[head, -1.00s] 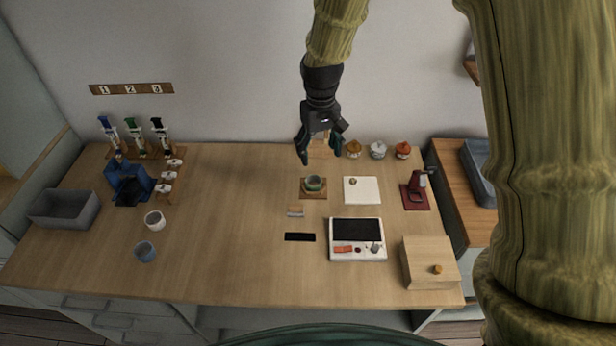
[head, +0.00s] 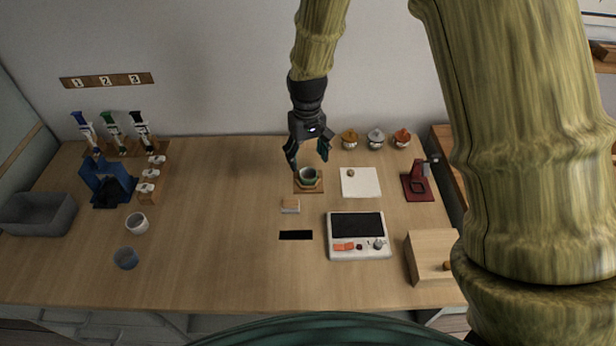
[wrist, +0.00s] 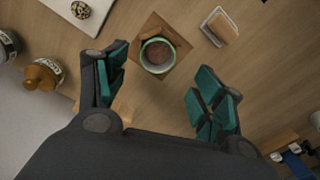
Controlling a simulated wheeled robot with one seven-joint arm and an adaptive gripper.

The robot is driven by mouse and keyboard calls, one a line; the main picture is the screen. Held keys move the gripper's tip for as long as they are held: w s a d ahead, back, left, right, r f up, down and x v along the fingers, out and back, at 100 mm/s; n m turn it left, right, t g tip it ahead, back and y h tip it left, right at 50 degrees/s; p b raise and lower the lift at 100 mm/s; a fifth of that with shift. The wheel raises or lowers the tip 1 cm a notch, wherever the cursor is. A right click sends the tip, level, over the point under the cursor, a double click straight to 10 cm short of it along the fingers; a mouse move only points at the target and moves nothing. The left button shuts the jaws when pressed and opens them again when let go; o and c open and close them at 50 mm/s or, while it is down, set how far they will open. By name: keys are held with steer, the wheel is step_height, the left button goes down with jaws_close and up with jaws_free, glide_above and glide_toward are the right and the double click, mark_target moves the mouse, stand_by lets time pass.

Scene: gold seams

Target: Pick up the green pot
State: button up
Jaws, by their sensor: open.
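The green pot (head: 307,176) is a small round vessel standing on a square brown mat (head: 309,189) near the back middle of the table. In the wrist view the pot (wrist: 158,55) shows from above, with a pale green rim and brown inside, on its mat (wrist: 182,44). My gripper (head: 308,160) is open and empty, pointing down close above and behind the pot in the head view. In the wrist view its teal-padded fingers (wrist: 162,88) stand wide apart, with the pot between and beyond their tips. I see no contact with the pot.
A small block (head: 290,205) lies just in front of the mat. A white pad (head: 360,183) with a small round thing lies to the right. Several lidded jars (head: 376,139) stand at the back. A white scale-like device (head: 358,250) is at front right.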

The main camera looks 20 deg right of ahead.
mark_target(308, 171)
steer(key=shift+d+f+p, duration=0.2)
steer(key=shift+f+p, duration=0.7)
steer(key=shift+f, duration=2.25)
steer(key=c, duration=0.8)
